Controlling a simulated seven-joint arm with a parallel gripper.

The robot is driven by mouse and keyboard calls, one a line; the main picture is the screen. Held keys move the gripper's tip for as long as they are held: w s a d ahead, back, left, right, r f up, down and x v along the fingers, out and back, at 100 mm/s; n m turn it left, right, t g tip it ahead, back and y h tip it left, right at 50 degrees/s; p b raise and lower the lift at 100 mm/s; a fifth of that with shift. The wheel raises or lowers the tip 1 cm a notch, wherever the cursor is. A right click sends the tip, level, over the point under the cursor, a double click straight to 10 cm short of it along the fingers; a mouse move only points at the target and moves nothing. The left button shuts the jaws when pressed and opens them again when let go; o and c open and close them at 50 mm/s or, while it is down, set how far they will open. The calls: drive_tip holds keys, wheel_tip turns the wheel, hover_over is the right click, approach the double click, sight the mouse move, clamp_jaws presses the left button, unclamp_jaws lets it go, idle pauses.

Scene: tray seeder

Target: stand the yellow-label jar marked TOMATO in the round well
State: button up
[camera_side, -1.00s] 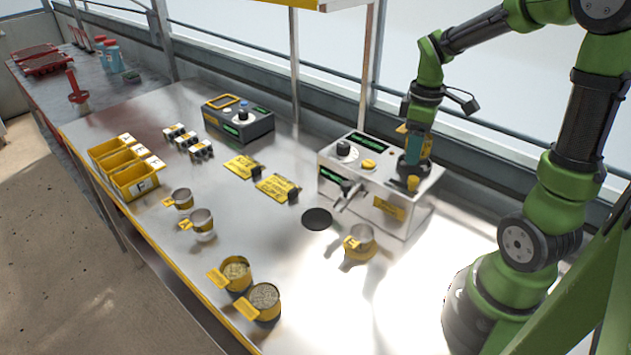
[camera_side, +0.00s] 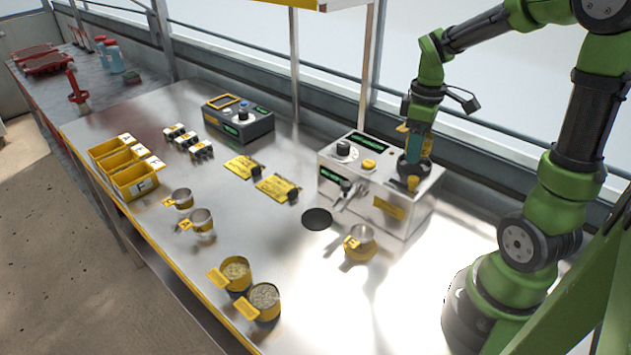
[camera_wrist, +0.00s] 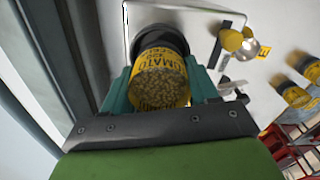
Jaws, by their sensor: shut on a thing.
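The yellow-label jar (camera_wrist: 158,68) is held between the teal fingers of my gripper (camera_wrist: 162,88), one finger on each side. Part of its lettering reads "UMATO" or "OMATO", and its open top shows brown seeds. In the side view the jar (camera_side: 412,183) is a small yellow patch below my gripper (camera_side: 414,150), over the right end of the white seeder box. The dark round well (camera_wrist: 163,33) rings the jar's far end in the wrist view. The jar's base is hidden, so I cannot tell whether it rests on the well's floor.
A black disc (camera_side: 317,219) lies left of the cup. Two seed-filled jars (camera_side: 264,301) (camera_side: 236,273) stand near the front edge. Yellow bins (camera_side: 136,182) stand far left.

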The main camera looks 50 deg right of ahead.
drive_tip(key=shift+f, duration=0.9)
drive_tip(key=shift+f, duration=0.2)
drive_tip(key=shift+a+f, duration=0.2)
drive_tip(key=shift+f, duration=0.3)
idle(0.6)
drive_tip(key=shift+r, duration=0.15)
drive_tip(key=shift+d+r, duration=0.2)
drive_tip(key=shift+r, duration=1.55)
drive_tip(key=shift+f, duration=0.2)
drive_tip(key=shift+f, duration=1)
drive_tip(key=shift+f, duration=0.15)
